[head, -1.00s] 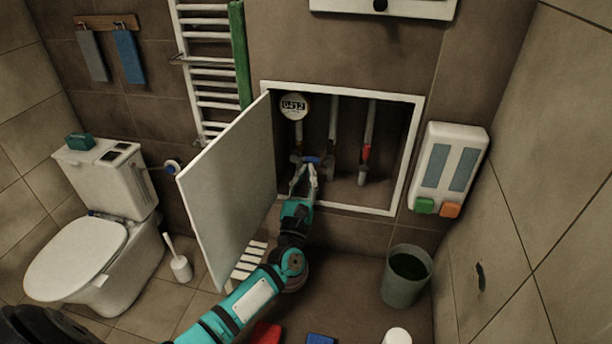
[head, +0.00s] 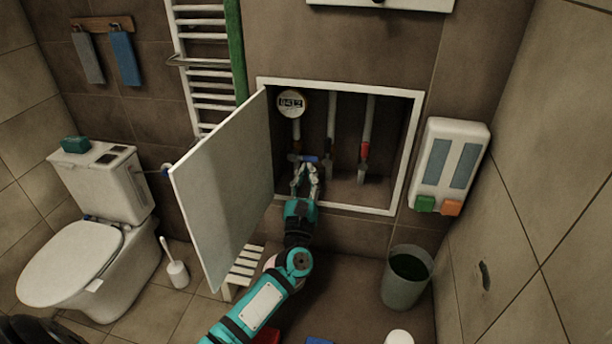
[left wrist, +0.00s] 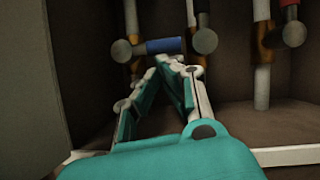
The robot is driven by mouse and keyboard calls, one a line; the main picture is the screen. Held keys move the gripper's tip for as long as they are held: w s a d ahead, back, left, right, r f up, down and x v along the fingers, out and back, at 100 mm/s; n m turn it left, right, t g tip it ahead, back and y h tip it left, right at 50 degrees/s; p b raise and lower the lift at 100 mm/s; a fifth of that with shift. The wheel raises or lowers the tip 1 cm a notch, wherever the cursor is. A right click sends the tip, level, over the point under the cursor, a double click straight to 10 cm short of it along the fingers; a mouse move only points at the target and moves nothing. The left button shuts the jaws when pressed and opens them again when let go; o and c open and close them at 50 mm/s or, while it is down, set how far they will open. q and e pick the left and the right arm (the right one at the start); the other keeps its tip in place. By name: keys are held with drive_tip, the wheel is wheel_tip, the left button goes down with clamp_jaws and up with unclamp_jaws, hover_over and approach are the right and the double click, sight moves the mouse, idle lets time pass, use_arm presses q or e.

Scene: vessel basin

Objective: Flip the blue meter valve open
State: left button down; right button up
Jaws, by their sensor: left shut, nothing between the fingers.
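The blue meter valve handle (head: 310,159) lies crosswise on the left pipe, below the round meter (head: 292,103) in the open wall cabinet. In the left wrist view the blue handle (left wrist: 163,46) is level, just beyond the fingertips, with a round grey fitting on either side. My left gripper (head: 306,166) reaches into the cabinet from below. In the left wrist view its fingers (left wrist: 170,65) slope together and are shut with nothing between them. The tips are just below and in front of the handle; I cannot tell whether they touch it. My right gripper is not in view.
The white cabinet door (head: 225,185) stands open left of my arm. Two more pipes, one with a red handle (head: 364,151), stand right of the blue valve. The cabinet's white frame (head: 350,208) edges the opening. A bin (head: 407,278) stands on the floor to the right.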

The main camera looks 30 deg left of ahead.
use_arm(q)
drive_tip(key=shift+n, duration=0.4)
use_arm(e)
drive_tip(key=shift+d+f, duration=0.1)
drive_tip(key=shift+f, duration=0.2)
use_arm(q)
drive_tip(key=shift+w+d+r+n+g+y+b, duration=0.15)
drive_tip(key=shift+n+g+y+b, duration=0.1)
drive_tip(key=shift+n+y+b, duration=0.3)
drive_tip(key=shift+s+d+r+n+g+y+b, duration=0.15)
drive_tip(key=shift+n+g+y+b, duration=0.15)
drive_tip(key=shift+n+b, duration=0.35)
drive_tip(key=shift+w+d+r+n+g+y+b, duration=0.1)
drive_tip(key=shift+r+n+g+y+b, duration=0.25)
drive_tip(key=shift+n, duration=0.3)
drive_tip(key=shift+w+d+r+n+g+y+b, duration=0.1)
drive_tip(key=shift+n+y, duration=0.3)
drive_tip(key=shift+n, duration=0.25)
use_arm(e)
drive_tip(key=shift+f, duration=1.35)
use_arm(q)
drive_tip(key=shift+r+n, duration=0.1)
drive_tip(key=shift+n, duration=0.2)
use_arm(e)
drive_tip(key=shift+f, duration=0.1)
